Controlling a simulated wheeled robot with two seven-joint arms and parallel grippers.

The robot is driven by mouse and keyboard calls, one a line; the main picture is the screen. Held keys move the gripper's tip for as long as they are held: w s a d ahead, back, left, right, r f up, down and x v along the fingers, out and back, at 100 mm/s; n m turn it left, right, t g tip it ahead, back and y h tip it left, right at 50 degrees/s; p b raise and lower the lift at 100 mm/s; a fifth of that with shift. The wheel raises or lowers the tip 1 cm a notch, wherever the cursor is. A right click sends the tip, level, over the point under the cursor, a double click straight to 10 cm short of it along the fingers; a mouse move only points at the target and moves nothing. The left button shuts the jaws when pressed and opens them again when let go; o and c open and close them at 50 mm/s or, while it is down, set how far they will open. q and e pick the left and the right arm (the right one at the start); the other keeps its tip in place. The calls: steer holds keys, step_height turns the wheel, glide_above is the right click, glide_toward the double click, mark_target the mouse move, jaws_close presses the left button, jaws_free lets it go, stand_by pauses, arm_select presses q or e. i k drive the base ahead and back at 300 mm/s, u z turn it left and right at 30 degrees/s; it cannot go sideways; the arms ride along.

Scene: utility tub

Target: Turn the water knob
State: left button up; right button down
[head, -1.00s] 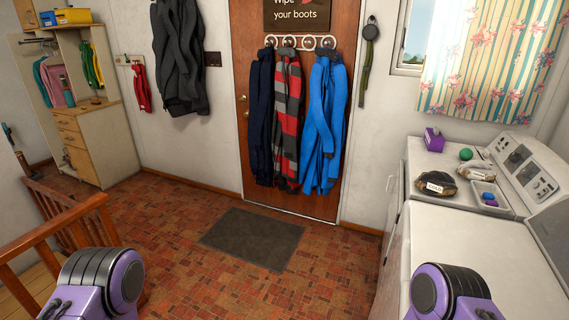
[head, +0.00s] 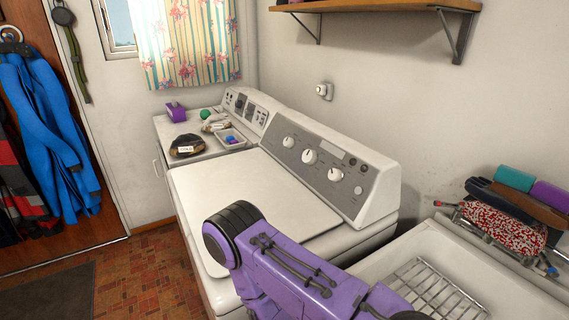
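The utility tub (head: 432,238) is at the lower right in the head view, with a wire rack (head: 440,288) across it. At its back edge a small blue-tipped knob (head: 551,271) shows at the far right. A small red tip (head: 438,203) shows at the left end of the same back edge. The faucet between them is mostly hidden by a red-and-white patterned cloth or sponge (head: 503,229). One of my purple arms crosses the bottom middle, in front of the washer and tub. Neither gripper's fingers are in view.
A white washer (head: 230,210) with a dialled panel (head: 318,165) stands left of the tub. Beyond it is another white appliance (head: 162,135) holding a tray (head: 232,141) and small items. A wooden shelf (head: 375,5) hangs above. Tiled floor (head: 140,270) is open at lower left.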

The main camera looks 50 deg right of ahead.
mark_target(335, 175)
steer(key=k, duration=0.25)
steer(key=u, duration=1.65)
steer(key=i, duration=1.25)
steer(key=z, duration=3.85)
